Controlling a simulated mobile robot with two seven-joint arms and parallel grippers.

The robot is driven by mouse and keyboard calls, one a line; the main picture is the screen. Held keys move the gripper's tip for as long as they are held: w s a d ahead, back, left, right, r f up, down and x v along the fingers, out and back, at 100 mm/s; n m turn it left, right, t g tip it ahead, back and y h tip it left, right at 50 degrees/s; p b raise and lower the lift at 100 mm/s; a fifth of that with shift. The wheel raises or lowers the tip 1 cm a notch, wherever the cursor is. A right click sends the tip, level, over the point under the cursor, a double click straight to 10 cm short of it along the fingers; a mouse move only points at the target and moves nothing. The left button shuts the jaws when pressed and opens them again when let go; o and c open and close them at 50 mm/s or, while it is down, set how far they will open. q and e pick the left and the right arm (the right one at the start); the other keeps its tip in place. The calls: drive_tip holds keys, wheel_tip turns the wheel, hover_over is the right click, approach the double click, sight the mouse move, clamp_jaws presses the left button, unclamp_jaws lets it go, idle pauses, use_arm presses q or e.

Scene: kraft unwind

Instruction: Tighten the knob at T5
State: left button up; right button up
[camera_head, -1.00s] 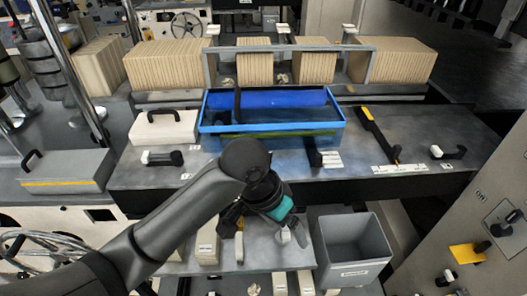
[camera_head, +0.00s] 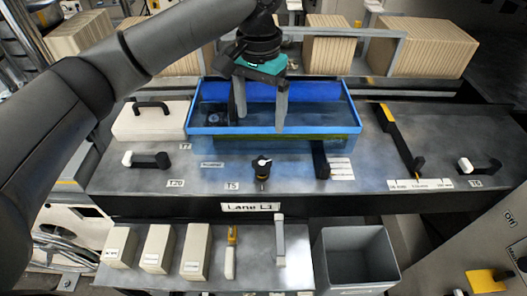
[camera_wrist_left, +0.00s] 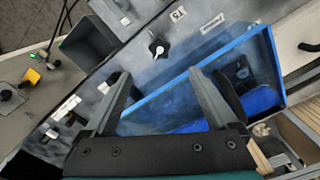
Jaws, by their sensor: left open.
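The T5 knob (camera_head: 262,166), black with a white pointer mark, stands upright on the grey panel beside the T5 label (camera_head: 232,187). The knob also shows in the left wrist view (camera_wrist_left: 158,47), beyond the fingertips. My left gripper (camera_head: 258,122) is open and empty, fingers pointing down over the blue-rimmed tray (camera_head: 190,122), behind the knob and apart from it. In the left wrist view its two fingers (camera_wrist_left: 158,78) are spread wide. My right gripper is not in view.
A black lever (camera_head: 320,160) stands right of the knob, and a yellow-black handle (camera_head: 400,137) farther right. A handle (camera_head: 147,159) is near T20.

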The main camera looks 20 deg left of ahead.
use_arm(q)
approach(260, 165)
wheel_tip(260, 165, down, 8)
drive_tip(key=shift+f, duration=0.35)
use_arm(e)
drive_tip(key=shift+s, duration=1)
use_arm(q)
drive_tip(key=shift+c, duration=0.3)
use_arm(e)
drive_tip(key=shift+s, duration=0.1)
use_arm(q)
drive_tip(key=c, duration=1.3)
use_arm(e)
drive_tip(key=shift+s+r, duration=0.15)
